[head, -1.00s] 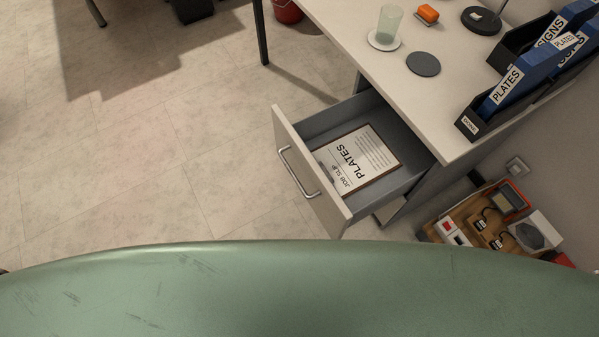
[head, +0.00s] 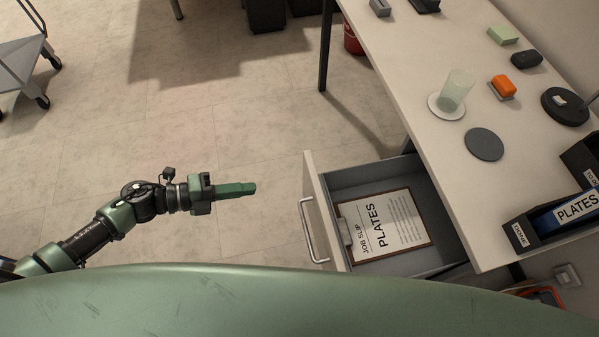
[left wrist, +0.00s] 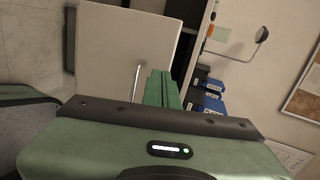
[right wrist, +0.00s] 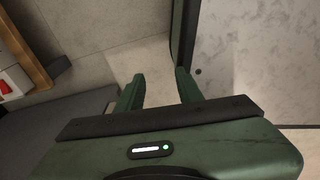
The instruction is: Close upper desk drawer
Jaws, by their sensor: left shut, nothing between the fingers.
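The upper desk drawer (head: 322,215) stands pulled out from the desk in the head view. It has a pale front and a silver bar handle (head: 309,232). A clipboard with a job slip reading PLATES (head: 388,226) lies inside it. My left gripper (head: 250,188) is shut and empty, pointing right, a short way left of the drawer front and apart from it. In the left wrist view its fingers (left wrist: 162,88) are together, with the drawer front (left wrist: 120,45) and its handle ahead. My right gripper (right wrist: 158,82) shows only in the right wrist view, its fingers apart and empty.
The desk top (head: 420,90) holds a glass on a coaster (head: 455,92), a dark grey disc (head: 484,144), an orange item (head: 503,86) and binders in a holder (head: 575,210). A red bucket (head: 353,40) stands beyond the desk leg.

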